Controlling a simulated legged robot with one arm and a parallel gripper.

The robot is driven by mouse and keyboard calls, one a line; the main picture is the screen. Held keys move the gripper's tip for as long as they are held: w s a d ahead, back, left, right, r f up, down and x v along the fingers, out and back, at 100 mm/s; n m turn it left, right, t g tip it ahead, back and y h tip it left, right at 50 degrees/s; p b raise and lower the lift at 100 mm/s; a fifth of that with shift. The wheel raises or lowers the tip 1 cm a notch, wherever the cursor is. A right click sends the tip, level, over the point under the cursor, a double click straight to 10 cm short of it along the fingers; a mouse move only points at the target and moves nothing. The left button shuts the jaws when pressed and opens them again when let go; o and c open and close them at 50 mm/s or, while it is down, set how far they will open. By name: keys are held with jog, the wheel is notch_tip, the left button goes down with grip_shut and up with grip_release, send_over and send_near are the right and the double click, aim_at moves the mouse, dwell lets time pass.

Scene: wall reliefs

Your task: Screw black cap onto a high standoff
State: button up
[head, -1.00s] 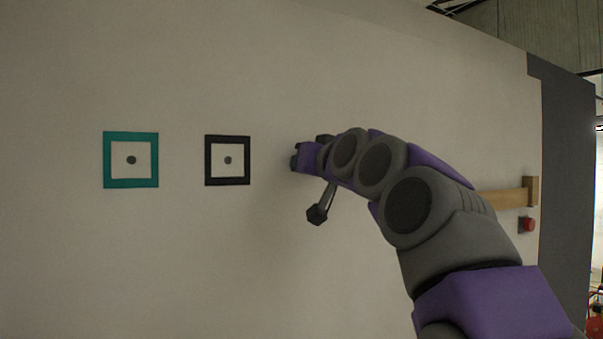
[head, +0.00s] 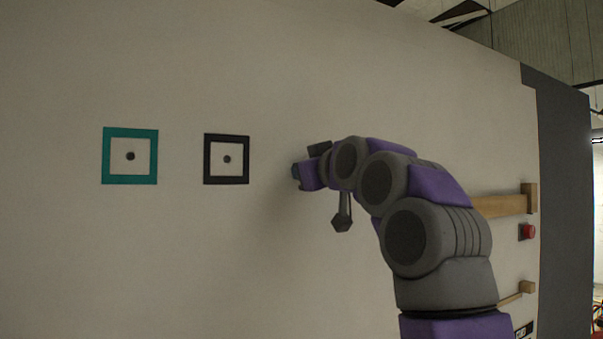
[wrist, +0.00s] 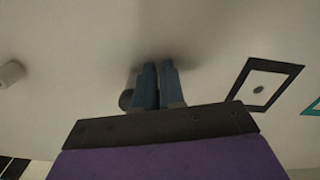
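My gripper (wrist: 158,88) shows in the wrist view as two blue-grey fingers close together, with a thin gap between them. They point at the pale wall (wrist: 75,60). I cannot tell whether anything is between them. A dark grey round piece (wrist: 126,99) shows just left of the fingers, partly hidden; I cannot tell whether it is the black cap or touches the fingers. In the head view my gripper (head: 297,175) is by the wall, right of the black square frame (head: 226,159); its fingertips are unclear. No standoff can be made out with certainty.
The black frame and a teal square frame (head: 130,129) each surround a dark dot. A pale cylinder (wrist: 11,74) stands at the wrist view's left edge. Right of my arm are a wooden bar (head: 505,204) and a red button (head: 526,232). The wall left of my gripper is flat.

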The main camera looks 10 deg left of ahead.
jog(key=d+n+p, duration=0.1)
jog(key=n+p, duration=0.1)
jog(key=n, duration=0.2)
jog(key=w+d+f+n+p, duration=0.1)
jog(key=n+p, duration=0.1)
jog(key=n, duration=0.2)
jog(key=d+n+p, duration=0.1)
jog(key=n+p, duration=0.1)
jog(key=n, duration=0.2)
jog(key=shift+w+f+n, duration=0.15)
jog(key=shift+w+n, duration=0.25)
grip_shut()
jog(key=shift+a, duration=0.1)
jog(key=m+b, duration=0.1)
jog(key=a+m+b, duration=0.1)
jog(key=m, duration=0.1)
jog(key=m+b, duration=0.2)
jog(key=shift+s+a, duration=0.2)
jog(key=shift+s, duration=0.2)
